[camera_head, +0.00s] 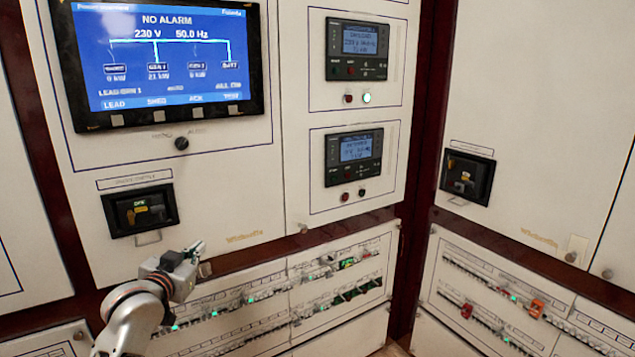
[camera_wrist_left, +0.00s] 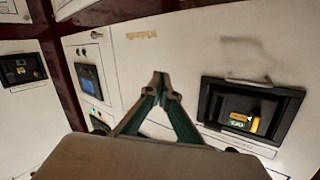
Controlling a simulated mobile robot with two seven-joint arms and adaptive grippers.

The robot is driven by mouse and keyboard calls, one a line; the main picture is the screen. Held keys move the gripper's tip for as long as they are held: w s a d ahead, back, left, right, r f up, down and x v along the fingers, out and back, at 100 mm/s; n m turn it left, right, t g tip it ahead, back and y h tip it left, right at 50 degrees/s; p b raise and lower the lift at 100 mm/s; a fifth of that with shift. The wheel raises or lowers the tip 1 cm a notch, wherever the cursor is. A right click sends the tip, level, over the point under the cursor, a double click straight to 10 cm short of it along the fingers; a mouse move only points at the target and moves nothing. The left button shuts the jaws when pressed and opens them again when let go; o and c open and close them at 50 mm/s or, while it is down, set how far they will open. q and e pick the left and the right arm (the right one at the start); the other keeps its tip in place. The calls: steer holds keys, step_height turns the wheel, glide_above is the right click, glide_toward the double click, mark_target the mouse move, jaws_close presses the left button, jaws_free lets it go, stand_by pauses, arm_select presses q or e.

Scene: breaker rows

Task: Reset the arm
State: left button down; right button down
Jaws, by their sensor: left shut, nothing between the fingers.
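My left arm comes in from the lower left in the head view. Its gripper (camera_head: 195,250) is in front of the white cabinet, below the left black-framed breaker (camera_head: 140,210). In the left wrist view the left gripper (camera_wrist_left: 160,78) has its fingertips together, with nothing between them. There a black-framed breaker with a yellow handle (camera_wrist_left: 252,122) is to the right of the fingers, apart from them. My right gripper is in neither view.
A large blue screen (camera_head: 160,55) reads NO ALARM. Two small controllers (camera_head: 357,50) are right of it. Breaker rows (camera_head: 345,280) with green lights run along the lower panels. Another black-framed breaker (camera_head: 467,177) is on the right cabinet. A dark red post (camera_head: 425,150) separates the cabinets.

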arm_select(q)
steer(key=s+d+f+g, duration=0.1)
steer(key=s+f, duration=0.3)
steer(key=f, duration=0.4)
steer(key=s+d+f+g, duration=0.1)
steer(key=s+d+f, duration=0.1)
steer(key=s+f, duration=0.45)
steer(key=s+d+f+g+h, duration=0.1)
steer(key=s+d+f, duration=0.2)
steer(key=s+f, duration=0.8)
steer(key=s+d+f+m+g+h, duration=0.1)
steer(key=s+d+f+g, duration=0.1)
steer(key=s+f, duration=0.9)
steer(key=s+d, duration=0.1)
steer(key=s, duration=0.5)
steer(key=shift+f+g, duration=0.25)
steer(key=shift+g, duration=0.05)
steer(key=c, duration=2.8)
jaws_free()
